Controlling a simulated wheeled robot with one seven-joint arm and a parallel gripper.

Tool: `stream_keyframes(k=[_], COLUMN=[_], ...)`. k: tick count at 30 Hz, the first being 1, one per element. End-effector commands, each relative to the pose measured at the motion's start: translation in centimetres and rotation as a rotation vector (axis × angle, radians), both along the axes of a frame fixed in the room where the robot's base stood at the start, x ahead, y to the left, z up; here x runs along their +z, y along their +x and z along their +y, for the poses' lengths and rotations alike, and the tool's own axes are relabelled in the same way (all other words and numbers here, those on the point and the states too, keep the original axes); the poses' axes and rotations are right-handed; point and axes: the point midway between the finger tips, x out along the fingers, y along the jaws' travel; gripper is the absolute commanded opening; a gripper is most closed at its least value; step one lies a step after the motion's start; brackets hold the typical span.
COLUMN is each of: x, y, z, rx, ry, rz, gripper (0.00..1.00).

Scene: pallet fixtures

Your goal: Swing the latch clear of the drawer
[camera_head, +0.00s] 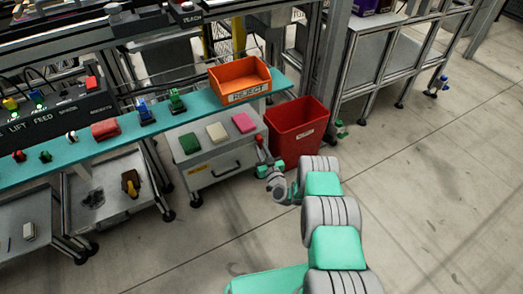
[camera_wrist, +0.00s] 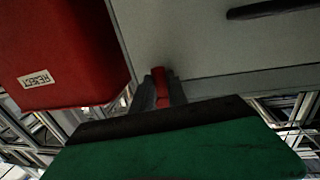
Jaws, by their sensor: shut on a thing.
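The grey drawer unit (camera_head: 222,160) stands under the teal shelf, with a dark bar handle on its front. The wrist view shows the pale drawer front (camera_wrist: 210,50) and the dark handle (camera_wrist: 275,9) at upper right. The red latch (camera_head: 261,141) is at the unit's right edge. My gripper (camera_head: 262,156) reaches it from the front. In the wrist view my gripper (camera_wrist: 161,86) has its two dark fingers closed on either side of the red latch (camera_wrist: 159,73). The fingers partly hide the latch, and its exact angle across the drawer edge is unclear.
A red bin (camera_head: 297,131) stands close on the right of the drawer unit; it fills the upper left of the wrist view (camera_wrist: 60,55). An orange reject tray (camera_head: 240,82) sits on the teal shelf (camera_head: 205,104) above. The floor in front is clear.

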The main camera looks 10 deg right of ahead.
Motion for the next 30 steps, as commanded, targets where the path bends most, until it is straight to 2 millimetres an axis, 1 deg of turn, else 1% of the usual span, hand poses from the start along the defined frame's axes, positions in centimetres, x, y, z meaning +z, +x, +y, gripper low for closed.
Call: stream_keyframes(k=[11,17,23,30], x=[0.0,0.0,0.0,0.3], y=[0.0,-0.1,-0.2,-0.4], z=[0.0,0.2,0.6,1.3], rx=[0.000,0.000,0.001,0.001], ry=[0.002,0.034,0.126,0.314], rz=[0.001,0.011,0.041,0.102], gripper=[0.00,0.00,0.00,0.00])
